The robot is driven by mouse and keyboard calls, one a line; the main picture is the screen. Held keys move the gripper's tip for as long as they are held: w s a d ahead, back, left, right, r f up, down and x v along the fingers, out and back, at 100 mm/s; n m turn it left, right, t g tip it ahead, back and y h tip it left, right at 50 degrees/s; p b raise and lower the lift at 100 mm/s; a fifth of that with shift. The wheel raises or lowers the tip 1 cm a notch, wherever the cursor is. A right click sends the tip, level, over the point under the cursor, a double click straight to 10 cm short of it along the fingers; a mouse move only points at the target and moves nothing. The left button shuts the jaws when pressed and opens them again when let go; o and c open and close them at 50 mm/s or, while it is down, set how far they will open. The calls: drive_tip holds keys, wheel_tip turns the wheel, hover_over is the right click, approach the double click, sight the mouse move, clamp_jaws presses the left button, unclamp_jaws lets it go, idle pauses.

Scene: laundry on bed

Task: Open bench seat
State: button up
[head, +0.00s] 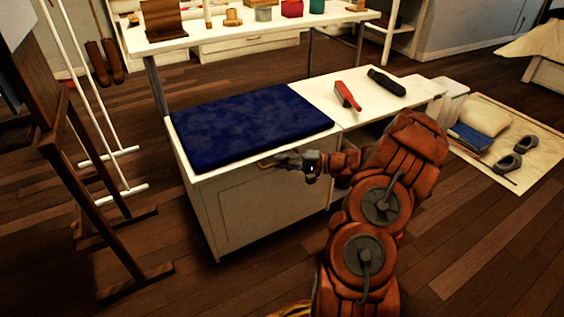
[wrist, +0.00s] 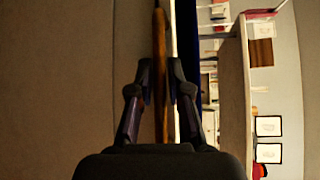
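The bench (head: 262,203) is a white box with a panelled front, and a dark blue cushion (head: 250,127) lies on its seat. The seat looks down and level. A brown wooden handle (wrist: 159,40) runs along the seat's front edge and shows upright in the wrist view. My gripper (head: 268,163) is at this front edge, just below the cushion. In the wrist view my gripper's two fingers (wrist: 159,72) stand on either side of the handle with hardly any gap and appear shut on it. The contact itself is dark.
A white top beside the bench holds a red brush (head: 347,95) and a black object (head: 386,81). A white table (head: 215,35) with small items stands behind. A wooden easel (head: 75,150) is at left. A mat (head: 535,150) with a pillow lies at right.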

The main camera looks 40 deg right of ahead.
clamp_jaws()
drive_tip(key=shift+a, duration=0.1)
